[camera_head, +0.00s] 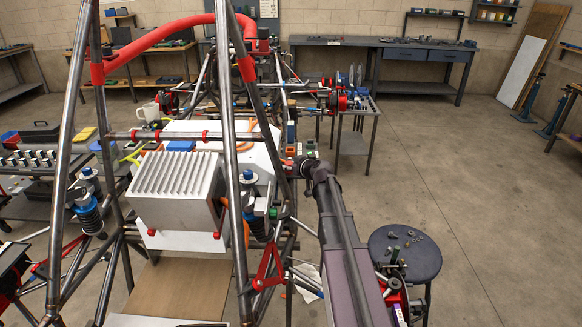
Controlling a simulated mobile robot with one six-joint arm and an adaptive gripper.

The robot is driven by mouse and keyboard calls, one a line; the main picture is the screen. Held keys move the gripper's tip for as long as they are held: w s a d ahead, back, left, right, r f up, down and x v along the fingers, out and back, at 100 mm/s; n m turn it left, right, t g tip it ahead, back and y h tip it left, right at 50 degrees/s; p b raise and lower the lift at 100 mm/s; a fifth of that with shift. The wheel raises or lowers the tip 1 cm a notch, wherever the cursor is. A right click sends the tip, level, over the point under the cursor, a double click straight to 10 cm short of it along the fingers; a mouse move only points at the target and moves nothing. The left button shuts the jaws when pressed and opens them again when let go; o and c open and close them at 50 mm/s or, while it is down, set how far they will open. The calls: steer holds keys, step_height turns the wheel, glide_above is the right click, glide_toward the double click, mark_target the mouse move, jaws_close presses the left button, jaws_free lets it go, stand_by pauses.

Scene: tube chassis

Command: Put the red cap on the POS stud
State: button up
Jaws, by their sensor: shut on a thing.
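My arm reaches in from the lower right, and my gripper (296,165) is at its far end, beside the right-hand tubes of the chassis. The gripper is small and dark here. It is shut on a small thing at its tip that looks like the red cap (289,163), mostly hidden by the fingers. I cannot make out the POS stud among the small parts around the white box (225,135) and the grey finned block (175,188). I cannot tell how far the cap is from it.
Steel chassis tubes (232,120) with red padding (160,35) surround the work area closely. A round dark stool (405,262) with small metal parts stands at the right. Benches line the back wall. The floor (480,170) at the right is clear.

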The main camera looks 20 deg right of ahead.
steer(key=shift+f, duration=0.1)
steer(key=o, duration=0.6)
steer(key=shift+s, duration=0.1)
steer(key=shift+r+p+v, duration=0.2)
steer(key=shift+p+v, duration=1.9)
steer(key=shift+v, duration=3.3)
steer(key=shift+d, duration=0.1)
